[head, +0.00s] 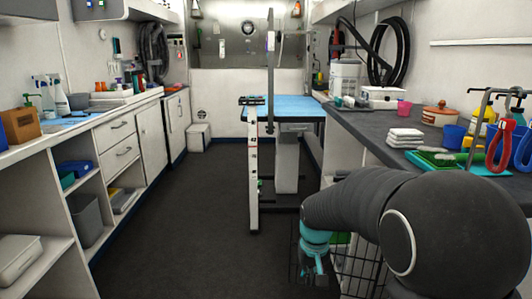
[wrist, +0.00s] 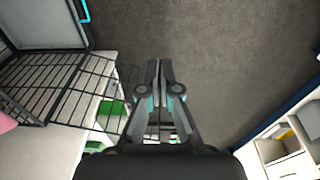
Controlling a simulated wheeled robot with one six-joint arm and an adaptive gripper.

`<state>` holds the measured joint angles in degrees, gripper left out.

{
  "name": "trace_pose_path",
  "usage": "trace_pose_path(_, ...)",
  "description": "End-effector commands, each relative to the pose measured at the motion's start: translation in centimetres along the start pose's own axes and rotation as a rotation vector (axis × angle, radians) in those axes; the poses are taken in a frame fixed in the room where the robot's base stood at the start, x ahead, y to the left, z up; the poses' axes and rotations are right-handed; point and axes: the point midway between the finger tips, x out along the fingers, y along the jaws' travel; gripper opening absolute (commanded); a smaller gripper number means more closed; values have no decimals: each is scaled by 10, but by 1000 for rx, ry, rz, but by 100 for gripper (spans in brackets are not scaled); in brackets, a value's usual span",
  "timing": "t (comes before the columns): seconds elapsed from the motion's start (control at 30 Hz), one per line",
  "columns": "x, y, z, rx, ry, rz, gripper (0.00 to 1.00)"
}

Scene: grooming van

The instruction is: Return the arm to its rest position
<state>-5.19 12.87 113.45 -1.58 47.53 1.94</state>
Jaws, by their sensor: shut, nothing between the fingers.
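My gripper (wrist: 159,75) points down toward the dark floor in the wrist view, its two fingers together and nothing between them. In the head view my gripper (head: 316,282) hangs low at the bottom, beside a black wire basket, and its tips are hard to make out. My dark, thick arm reaches in from the right and bends down at the wrist. The rest position itself is not marked in either view.
The wire basket (wrist: 62,84) is close to the left of my gripper. The right counter (head: 378,127) holds folded white towels (head: 405,137) and a rack with red-handled tools (head: 497,147). A blue-topped table (head: 295,108) stands ahead. The aisle floor (head: 190,225) is clear.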

Motion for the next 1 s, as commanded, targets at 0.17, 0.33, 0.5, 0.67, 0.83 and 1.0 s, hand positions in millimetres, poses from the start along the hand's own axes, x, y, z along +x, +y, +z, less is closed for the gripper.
trace_pose_path(0.17, -38, 6, 55, 4, 19, -5, 0)
trace_pose_path(0.33, -66, 10, 104, 12, 48, -8, 0)
trace_pose_path(0.5, -86, 14, 150, 22, 89, -9, 0)
trace_pose_path(0.67, -102, 16, 189, 36, 146, -10, 0)
trace_pose_path(0.83, -117, 19, 221, 53, 229, -7, 0)
trace_pose_path(1.0, -136, 21, 235, 65, 322, -1, 0)
